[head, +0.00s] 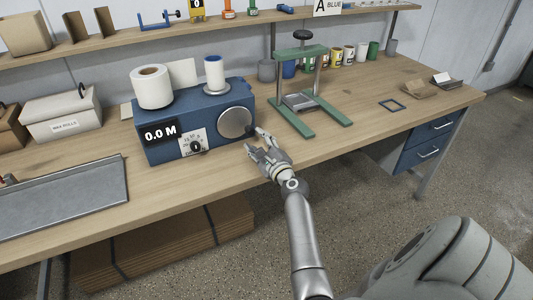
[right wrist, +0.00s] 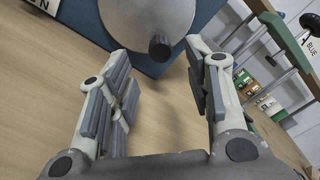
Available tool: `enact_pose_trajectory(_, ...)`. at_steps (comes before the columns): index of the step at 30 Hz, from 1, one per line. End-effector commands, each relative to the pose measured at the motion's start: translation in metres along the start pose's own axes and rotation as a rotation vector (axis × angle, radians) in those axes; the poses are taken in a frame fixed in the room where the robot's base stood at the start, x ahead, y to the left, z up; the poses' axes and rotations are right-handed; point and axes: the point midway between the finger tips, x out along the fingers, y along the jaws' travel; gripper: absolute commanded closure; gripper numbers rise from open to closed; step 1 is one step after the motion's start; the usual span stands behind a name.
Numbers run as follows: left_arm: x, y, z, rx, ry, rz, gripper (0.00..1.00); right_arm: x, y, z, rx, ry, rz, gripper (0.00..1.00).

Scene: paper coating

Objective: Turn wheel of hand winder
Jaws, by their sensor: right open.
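The hand winder (head: 165,150) is a blue box on the bench with a "0.0 M" display. Its round grey wheel (head: 235,122) is on the front face at the right; it fills the top of the right wrist view (right wrist: 145,15). A dark knob (right wrist: 160,47) sticks out from the lower part of the wheel. My right gripper (head: 259,143) is open and empty in front of the wheel. In the right wrist view its fingers are spread to either side of the knob, which appears ahead between the fingertips; I see no contact. My left gripper is not in view.
A white roll (head: 151,87) and a blue-capped spool (head: 215,75) stand on the winder. A green press frame (head: 303,90) stands to its right. A grey metal tray (head: 60,200) lies at the left. Bare bench top lies in front of the winder.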

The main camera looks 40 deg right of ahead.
Motion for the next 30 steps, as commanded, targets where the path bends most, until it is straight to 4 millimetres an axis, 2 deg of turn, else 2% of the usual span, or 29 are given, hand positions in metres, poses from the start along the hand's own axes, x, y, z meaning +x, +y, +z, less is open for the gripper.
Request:
enact_pose_trajectory(1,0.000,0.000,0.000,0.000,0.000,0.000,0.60,-0.010,0.001,-0.001,0.000,0.002,0.001,0.54)
enact_pose_trajectory(6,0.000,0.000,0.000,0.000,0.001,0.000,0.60,-0.038,0.001,-0.001,-0.001,0.002,0.003,0.54)
enact_pose_trajectory(12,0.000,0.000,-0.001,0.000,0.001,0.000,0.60,-0.058,0.002,0.000,0.001,0.001,0.003,0.54)
enact_pose_trajectory(30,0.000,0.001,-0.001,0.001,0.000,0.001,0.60,-0.062,0.001,0.000,0.000,0.000,0.002,0.54)
